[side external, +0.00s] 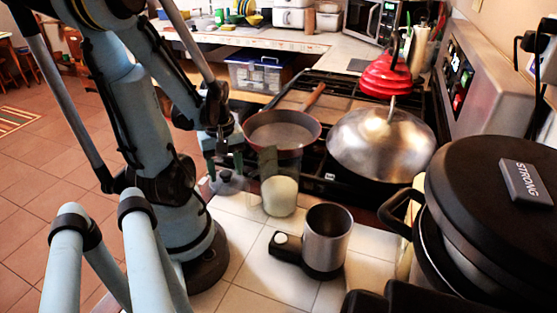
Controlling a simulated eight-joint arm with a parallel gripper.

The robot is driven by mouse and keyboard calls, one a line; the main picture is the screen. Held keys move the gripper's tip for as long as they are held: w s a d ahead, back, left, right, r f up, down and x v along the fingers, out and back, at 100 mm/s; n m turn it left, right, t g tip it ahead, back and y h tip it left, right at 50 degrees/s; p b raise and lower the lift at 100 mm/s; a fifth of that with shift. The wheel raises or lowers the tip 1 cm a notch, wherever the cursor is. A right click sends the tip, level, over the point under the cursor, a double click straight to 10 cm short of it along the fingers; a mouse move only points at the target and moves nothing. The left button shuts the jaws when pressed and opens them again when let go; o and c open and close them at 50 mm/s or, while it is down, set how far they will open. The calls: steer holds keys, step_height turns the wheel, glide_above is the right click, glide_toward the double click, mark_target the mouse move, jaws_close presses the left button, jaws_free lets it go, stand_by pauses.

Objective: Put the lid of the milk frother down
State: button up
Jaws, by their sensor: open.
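The milk frother (327,243) is a steel cup on a black base with a handle at its left. It stands upright on the white tiled counter, and its top is open with no lid on it. A small grey lid-like piece (229,184) is at the counter's left edge, left of a pale jar. My gripper (225,166) is open just above this piece. The fingertips are small and partly blend with the background, so I cannot tell whether they touch it.
The pale jar (279,196) stands between my gripper and the frother. A red-rimmed pan (282,130) and a large steel dome (380,142) are on the stove behind. A black round appliance (500,185) fills the right. Bare tiles (245,250) lie left of the frother.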

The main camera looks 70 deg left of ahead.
mark_target(226, 174)
step_height(226, 174, up, 12)
stand_by(1.0)
steer(key=w+d+m+t+h, duration=0.1)
steer(key=w+d+m+t, duration=0.1)
steer(key=w+d+m, duration=0.45)
steer(key=w+d+m+t+h, duration=0.1)
steer(key=w+d+m, duration=0.3)
steer(key=w+m, duration=0.45)
steer(key=w+d+m+t+y, duration=0.1)
steer(key=d+m+t+y, duration=0.1)
steer(key=d, duration=0.5)
steer(key=shift+w+d+f+m+t, duration=0.15)
steer(key=shift+d+f+m+t, duration=0.3)
steer(key=shift+t, duration=0.65)
